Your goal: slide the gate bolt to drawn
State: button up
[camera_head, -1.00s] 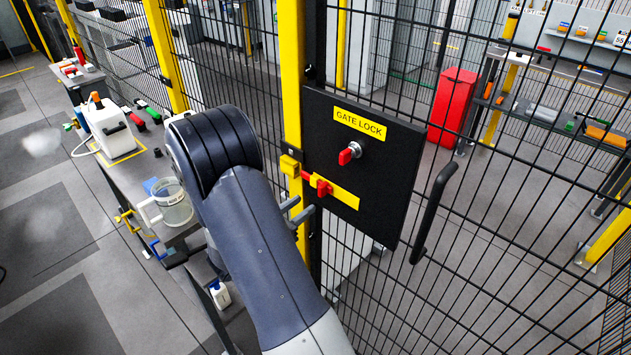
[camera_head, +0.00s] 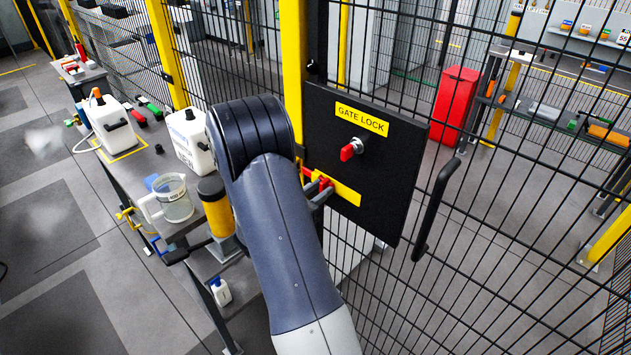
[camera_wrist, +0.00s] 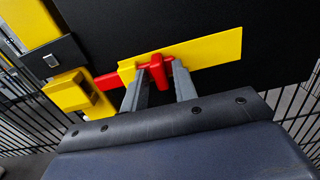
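The gate bolt is a red bar with a red knob (camera_wrist: 157,70) on a yellow plate (camera_wrist: 205,55), mounted on a black panel (camera_head: 385,165). In the wrist view its bar (camera_wrist: 108,81) runs left from the plate to a yellow catch block (camera_wrist: 78,92) on the post. My gripper (camera_wrist: 160,76) is at the knob, one grey finger on each side. The fingers look open around it, with small gaps visible; contact is not clear. In the head view the knob (camera_head: 325,183) and plate (camera_head: 346,193) show just beyond my gripper, and my arm hides the catch block.
Above the bolt are a "GATE LOCK" label (camera_head: 361,119) and a red key-like switch (camera_head: 351,150). A black handle (camera_head: 436,210) stands out from the mesh at the right. A bench (camera_head: 205,285) with jugs and bottles stands left of my arm.

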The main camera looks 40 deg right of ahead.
grip_shut()
jog(key=shift+s, duration=0.1)
jog(key=shift+s+d+b, duration=0.15)
jog(key=shift+s+b, duration=0.4)
jog(key=shift+s, duration=1.5)
jog(key=shift+s+f, duration=0.1)
jog(key=shift+s, duration=0.2)
jog(key=shift+o, duration=2)
grip_release()
